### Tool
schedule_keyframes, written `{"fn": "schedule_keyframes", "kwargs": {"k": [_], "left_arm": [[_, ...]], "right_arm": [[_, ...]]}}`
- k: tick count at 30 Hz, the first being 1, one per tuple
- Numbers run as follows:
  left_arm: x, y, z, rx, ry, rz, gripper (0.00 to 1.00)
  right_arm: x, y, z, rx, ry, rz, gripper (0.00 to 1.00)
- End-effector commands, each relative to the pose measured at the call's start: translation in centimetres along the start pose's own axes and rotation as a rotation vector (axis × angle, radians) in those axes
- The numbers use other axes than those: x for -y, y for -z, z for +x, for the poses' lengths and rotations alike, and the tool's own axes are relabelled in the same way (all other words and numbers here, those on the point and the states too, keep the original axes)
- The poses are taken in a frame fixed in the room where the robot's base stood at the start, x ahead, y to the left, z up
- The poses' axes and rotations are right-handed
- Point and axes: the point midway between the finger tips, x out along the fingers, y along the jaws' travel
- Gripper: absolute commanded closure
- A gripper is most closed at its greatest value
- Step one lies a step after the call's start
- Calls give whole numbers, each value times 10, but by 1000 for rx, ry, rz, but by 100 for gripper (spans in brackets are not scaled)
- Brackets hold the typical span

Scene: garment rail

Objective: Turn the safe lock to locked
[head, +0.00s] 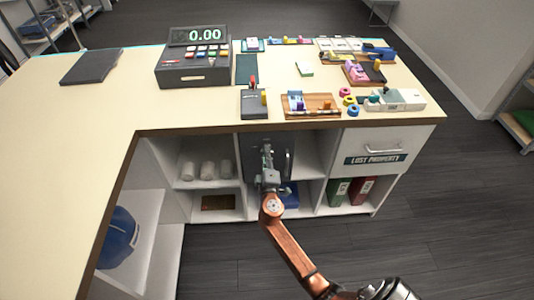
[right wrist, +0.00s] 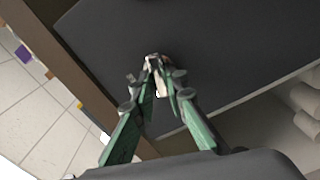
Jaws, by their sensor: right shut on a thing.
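The dark grey safe (head: 254,165) stands in a compartment under the counter, with a handle on the right of its front. Its flat dark front (right wrist: 225,45) fills much of the right wrist view. My right gripper (head: 266,150) reaches the upper middle of that front. In the right wrist view its green-sided fingers (right wrist: 157,68) close together on the small, pale safe lock (right wrist: 153,60). The fingertips hide most of the lock, so I cannot tell its turned position. My left gripper is not in view.
The counter (head: 200,112) overhangs the safe. A cash register (head: 193,62) and several small trays stand on it. White rolls (head: 206,170) lie on the shelf left of the safe. Green and red binders (head: 360,190) stand lower right, below the lost property drawer (head: 375,148).

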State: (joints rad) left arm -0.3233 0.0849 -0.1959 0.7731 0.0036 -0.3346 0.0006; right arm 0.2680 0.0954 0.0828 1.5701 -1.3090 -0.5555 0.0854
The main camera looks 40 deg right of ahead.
Motion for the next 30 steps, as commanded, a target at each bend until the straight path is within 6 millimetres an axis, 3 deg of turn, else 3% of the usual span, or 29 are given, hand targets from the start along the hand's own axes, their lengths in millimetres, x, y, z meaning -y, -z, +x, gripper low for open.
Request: {"fn": "schedule_keyframes", "kwargs": {"k": [12, 30], "left_arm": [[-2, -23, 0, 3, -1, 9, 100], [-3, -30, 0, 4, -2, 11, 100]], "right_arm": [[1, 0, 0, 0, 1, -249, 100], [3, 0, 0, -1, 1, -311, 100]]}}
